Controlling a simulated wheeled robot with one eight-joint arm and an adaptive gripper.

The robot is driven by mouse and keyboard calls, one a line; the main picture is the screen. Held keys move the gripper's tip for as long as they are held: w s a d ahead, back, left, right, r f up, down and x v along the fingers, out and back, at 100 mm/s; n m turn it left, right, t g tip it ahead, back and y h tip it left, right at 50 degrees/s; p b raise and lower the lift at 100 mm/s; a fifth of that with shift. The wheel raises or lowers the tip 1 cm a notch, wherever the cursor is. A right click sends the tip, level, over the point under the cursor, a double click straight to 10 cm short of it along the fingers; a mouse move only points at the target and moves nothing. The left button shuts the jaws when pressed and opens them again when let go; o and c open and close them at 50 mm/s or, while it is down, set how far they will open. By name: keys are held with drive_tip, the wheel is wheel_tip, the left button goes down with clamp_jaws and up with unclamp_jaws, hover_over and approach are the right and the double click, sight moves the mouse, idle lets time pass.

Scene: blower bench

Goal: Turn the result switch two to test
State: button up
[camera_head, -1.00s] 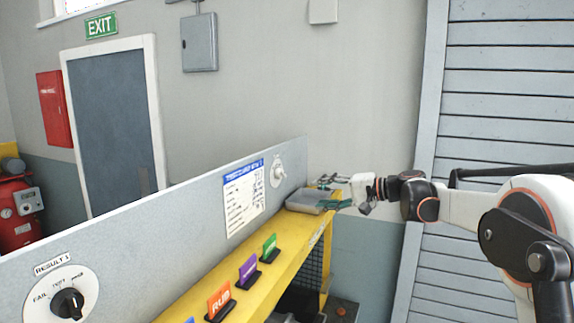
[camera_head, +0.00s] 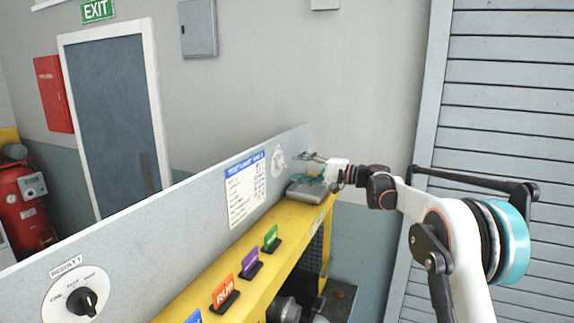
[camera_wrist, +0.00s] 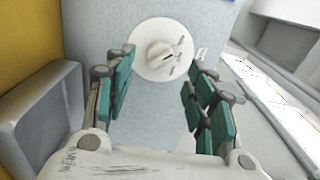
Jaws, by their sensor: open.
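A round white switch plate with a pale knob (camera_wrist: 160,54) is on the grey panel, ahead of my gripper (camera_wrist: 163,66) in the wrist view. Its lettering is too small to read. The same plate (camera_head: 278,158) shows at the panel's far right end in the head view. My gripper (camera_head: 308,165) is open and empty there, just right of the plate. Its teal-padded fingers stand to either side of the knob in the wrist picture, apparently short of it. Another switch with a black knob (camera_head: 83,302), labelled as result 1, is at the panel's near left.
A grey tray (camera_head: 306,191) sits on the yellow bench (camera_head: 205,287) below my gripper; its wall (camera_wrist: 42,115) is close on the left in the wrist view. Coloured signs, including an orange one (camera_head: 223,291), line the bench. A paper sheet (camera_head: 245,191) is on the panel.

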sight(286, 165)
drive_tip(key=shift+x, duration=2.65)
drive_tip(key=c, duration=1.1)
